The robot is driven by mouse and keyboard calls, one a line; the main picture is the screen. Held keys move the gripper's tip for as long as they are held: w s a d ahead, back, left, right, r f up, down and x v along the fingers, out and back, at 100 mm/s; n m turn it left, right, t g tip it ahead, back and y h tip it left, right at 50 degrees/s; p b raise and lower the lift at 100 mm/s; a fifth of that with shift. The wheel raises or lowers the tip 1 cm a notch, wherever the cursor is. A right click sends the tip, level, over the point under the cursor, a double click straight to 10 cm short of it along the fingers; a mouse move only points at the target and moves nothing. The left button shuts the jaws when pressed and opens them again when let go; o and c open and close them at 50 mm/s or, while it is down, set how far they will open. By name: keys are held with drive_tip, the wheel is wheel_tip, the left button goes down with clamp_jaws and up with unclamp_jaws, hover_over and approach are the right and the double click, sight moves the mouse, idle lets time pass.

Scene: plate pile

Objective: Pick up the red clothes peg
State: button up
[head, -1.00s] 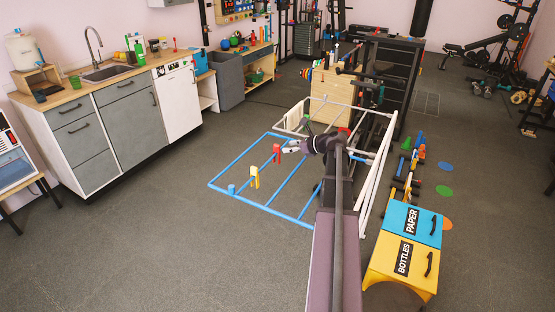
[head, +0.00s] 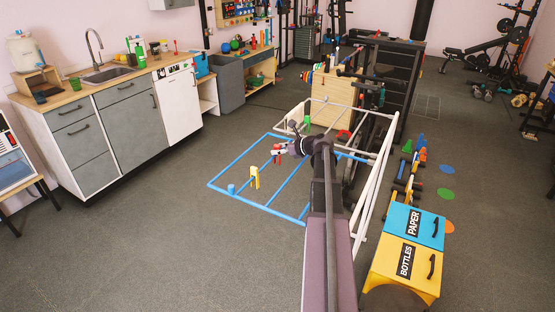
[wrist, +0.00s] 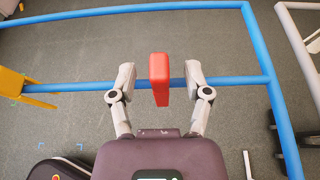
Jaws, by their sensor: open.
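The red clothes peg (wrist: 159,78) stands on a blue rail (wrist: 80,87) of the drying rack in the wrist view. My gripper (wrist: 160,82) is open, with one grey finger on each side of the peg. A gap shows between each finger and the peg. In the head view my gripper (head: 279,150) is at the rack's blue frame, and it partly hides the red peg (head: 277,161).
A yellow peg (head: 254,177) and a blue peg (head: 231,189) sit on the rack to the left. A green peg (head: 307,121) is behind. White rack bars (head: 377,175) stand to the right of my arm. The floor left of the rack is clear.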

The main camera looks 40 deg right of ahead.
drive_tip(key=shift+w+a+f, duration=0.15)
drive_tip(key=shift+w, duration=0.2)
idle(0.3)
clamp_jaws()
